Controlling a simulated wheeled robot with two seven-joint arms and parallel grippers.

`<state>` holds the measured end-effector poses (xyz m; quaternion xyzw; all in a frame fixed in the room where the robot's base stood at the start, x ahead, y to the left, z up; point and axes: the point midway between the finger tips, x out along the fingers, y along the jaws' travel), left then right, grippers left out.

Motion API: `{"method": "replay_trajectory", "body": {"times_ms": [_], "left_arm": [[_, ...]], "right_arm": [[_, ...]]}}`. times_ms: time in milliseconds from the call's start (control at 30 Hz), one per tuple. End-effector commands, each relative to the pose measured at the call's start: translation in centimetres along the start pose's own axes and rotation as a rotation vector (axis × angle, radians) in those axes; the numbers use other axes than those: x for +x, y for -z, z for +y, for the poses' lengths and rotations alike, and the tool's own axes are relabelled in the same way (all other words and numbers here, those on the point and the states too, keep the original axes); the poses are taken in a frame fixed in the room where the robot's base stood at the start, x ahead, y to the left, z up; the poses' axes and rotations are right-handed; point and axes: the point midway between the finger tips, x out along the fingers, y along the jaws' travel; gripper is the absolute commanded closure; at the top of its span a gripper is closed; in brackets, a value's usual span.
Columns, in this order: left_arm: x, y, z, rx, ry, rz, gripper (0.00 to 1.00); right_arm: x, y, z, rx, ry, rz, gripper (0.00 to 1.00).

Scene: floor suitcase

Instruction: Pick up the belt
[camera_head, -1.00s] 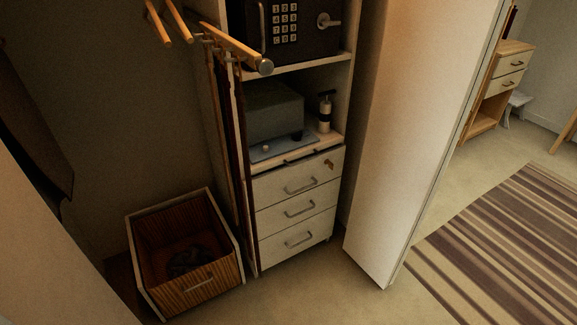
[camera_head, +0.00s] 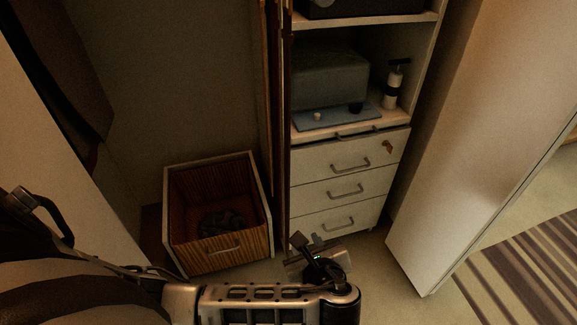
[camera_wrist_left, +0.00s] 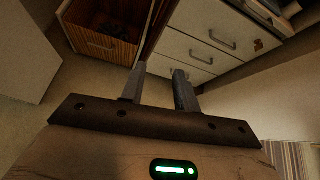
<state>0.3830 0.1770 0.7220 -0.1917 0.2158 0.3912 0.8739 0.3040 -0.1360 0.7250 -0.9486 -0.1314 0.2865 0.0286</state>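A dark, coiled item (camera_head: 222,222), which may be the belt, lies in the bottom of a wooden box (camera_head: 240,243); its details are too dark to tell. In the left wrist view the box (camera_wrist_left: 100,44) is at the upper left, with dark shapes inside. Long dark strips (camera_head: 284,120) hang beside the cabinet; I cannot tell whether one is a belt. My left gripper (camera_head: 308,245) is in front of the drawers, to the right of the box and apart from it. In the left wrist view its two fingers (camera_wrist_left: 158,84) are apart with nothing between them. My right gripper is not in view.
A white drawer cabinet (camera_head: 345,186) stands right of the box, with a grey case (camera_head: 328,80) and a pump bottle (camera_head: 394,86) on it. A pale door panel (camera_head: 450,170) is to its right. A striped rug (camera_head: 530,265) lies beyond.

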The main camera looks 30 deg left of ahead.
Motion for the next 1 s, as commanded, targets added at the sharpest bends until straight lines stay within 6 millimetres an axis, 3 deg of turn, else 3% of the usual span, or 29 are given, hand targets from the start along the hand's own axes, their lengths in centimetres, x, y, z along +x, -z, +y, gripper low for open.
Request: {"method": "replay_trajectory", "body": {"times_ms": [100,200,600,867,1000], "left_arm": [[0.6,-2.0,0.0,0.131,-0.04,-0.141,0.69],[1.5,-2.8,0.1,0.169,-0.058,-0.177,0.69],[9.3,-4.1,0.5,0.166,-0.058,-0.174,0.69],[11.3,-4.4,0.5,0.165,-0.057,-0.17,0.69],[13.3,-4.6,0.3,0.164,-0.058,-0.173,0.69]], "right_arm": [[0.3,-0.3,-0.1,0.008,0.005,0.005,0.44],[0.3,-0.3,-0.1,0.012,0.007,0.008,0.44],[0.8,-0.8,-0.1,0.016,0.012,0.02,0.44],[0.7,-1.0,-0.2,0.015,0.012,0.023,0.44],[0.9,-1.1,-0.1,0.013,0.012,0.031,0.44]]}}
